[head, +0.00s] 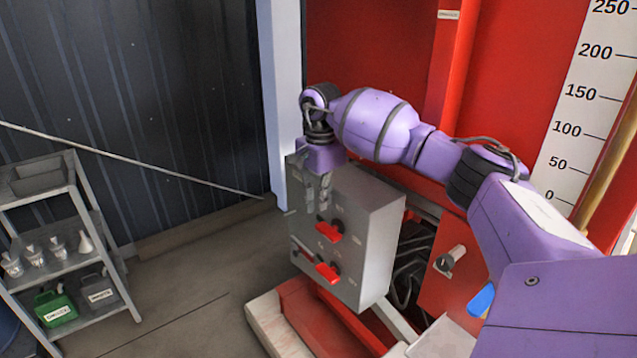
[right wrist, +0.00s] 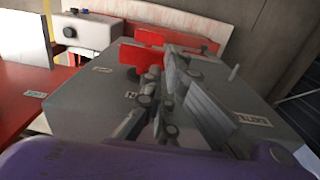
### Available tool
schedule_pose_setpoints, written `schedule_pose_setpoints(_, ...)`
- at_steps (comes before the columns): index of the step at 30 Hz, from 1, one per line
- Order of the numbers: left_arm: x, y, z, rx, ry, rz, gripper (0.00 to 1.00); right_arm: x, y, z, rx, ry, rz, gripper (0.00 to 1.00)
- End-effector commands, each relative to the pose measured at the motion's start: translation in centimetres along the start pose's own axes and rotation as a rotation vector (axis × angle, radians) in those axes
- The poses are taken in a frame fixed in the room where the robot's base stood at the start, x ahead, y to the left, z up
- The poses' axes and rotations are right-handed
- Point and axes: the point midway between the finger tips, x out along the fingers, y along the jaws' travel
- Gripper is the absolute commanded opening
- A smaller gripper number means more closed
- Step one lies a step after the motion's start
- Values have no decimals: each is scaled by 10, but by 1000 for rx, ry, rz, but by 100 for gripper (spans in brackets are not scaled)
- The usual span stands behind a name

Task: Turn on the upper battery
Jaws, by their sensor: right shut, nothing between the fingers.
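A grey battery switch box (head: 368,230) stands low in the middle of the head view, with two red rotary handles on its front face. The upper red handle (head: 329,231) sits above the lower red handle (head: 328,271). My right gripper (head: 323,205) is shut and empty, pointing down in front of the box face, just above the upper handle. In the right wrist view its fingers (right wrist: 160,105) partly cover red handle parts (right wrist: 141,58) beyond them. I cannot tell whether they touch the handle. My left gripper is not in view.
A red frame and base (head: 310,312) hold the box. A second red box with a black knob (head: 450,259) stands to its right, with dark cables between. A grey shelf (head: 70,250) with bottles and canisters is at left. Floor (head: 190,262) between shelf and box is clear.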

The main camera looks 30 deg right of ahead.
Motion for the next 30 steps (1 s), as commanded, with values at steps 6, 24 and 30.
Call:
schedule_pose_setpoints(6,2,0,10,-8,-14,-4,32,37,0,1,-1,-1,3,0)
schedule_pose_setpoints(24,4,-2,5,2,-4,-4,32,46,0,0,0,0,-1,0)
schedule_pose_setpoints(30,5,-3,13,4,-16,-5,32,48,1,-8,2,0,1,0)
